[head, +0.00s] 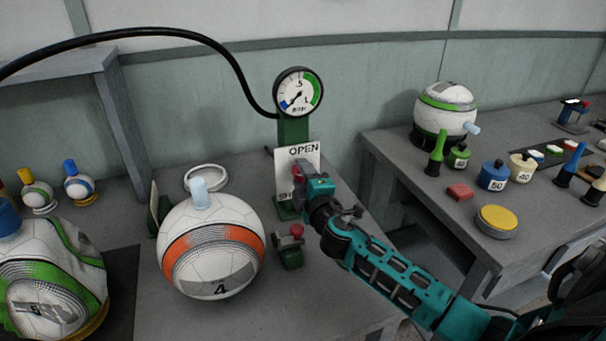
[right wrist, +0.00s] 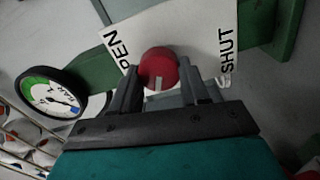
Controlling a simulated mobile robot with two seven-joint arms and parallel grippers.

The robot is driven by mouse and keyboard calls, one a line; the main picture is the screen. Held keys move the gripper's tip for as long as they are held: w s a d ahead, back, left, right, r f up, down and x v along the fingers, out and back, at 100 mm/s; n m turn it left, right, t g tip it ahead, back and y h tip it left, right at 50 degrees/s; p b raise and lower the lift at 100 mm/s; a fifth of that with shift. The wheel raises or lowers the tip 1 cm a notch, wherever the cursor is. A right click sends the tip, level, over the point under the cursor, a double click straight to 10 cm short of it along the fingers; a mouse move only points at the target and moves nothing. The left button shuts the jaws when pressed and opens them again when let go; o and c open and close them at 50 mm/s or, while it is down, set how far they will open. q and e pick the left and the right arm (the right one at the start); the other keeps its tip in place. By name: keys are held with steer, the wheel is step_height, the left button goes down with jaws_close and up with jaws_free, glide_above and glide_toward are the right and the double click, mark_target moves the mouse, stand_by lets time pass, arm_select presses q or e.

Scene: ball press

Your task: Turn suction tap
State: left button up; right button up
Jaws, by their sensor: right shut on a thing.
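The suction tap is a round red knob (right wrist: 158,70) with a short white mark, set on a white plate (right wrist: 205,30) lettered OPEN and SHUT. In the right wrist view the mark points down toward my gripper; I cannot tell which word it matches. My right gripper (right wrist: 168,88) is shut on the knob, one finger at each side. In the head view my right gripper (head: 306,186) covers most of the knob and the lower plate (head: 303,153). A gauge (head: 298,92) tops the green post, its needle low left near the blue zone. My left gripper is out of view.
A ball with an orange band (head: 213,245) stands left of the post, and a small green stand with a red knob (head: 290,245) stands in front. A black hose (head: 215,45) arches overhead. A second table (head: 410,165) with a ball and tools is at right.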

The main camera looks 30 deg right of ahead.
steer(key=n+p, duration=0.1)
steer(key=n, duration=0.3)
steer(key=shift+f+n, duration=0.15)
steer(key=shift+n, duration=0.25)
stand_by(0.4)
steer(key=o, duration=1.1)
steer(key=shift+c, duration=0.2)
steer(key=b+v, duration=0.1)
steer(key=v, duration=1.2)
steer(key=shift+d, duration=0.1)
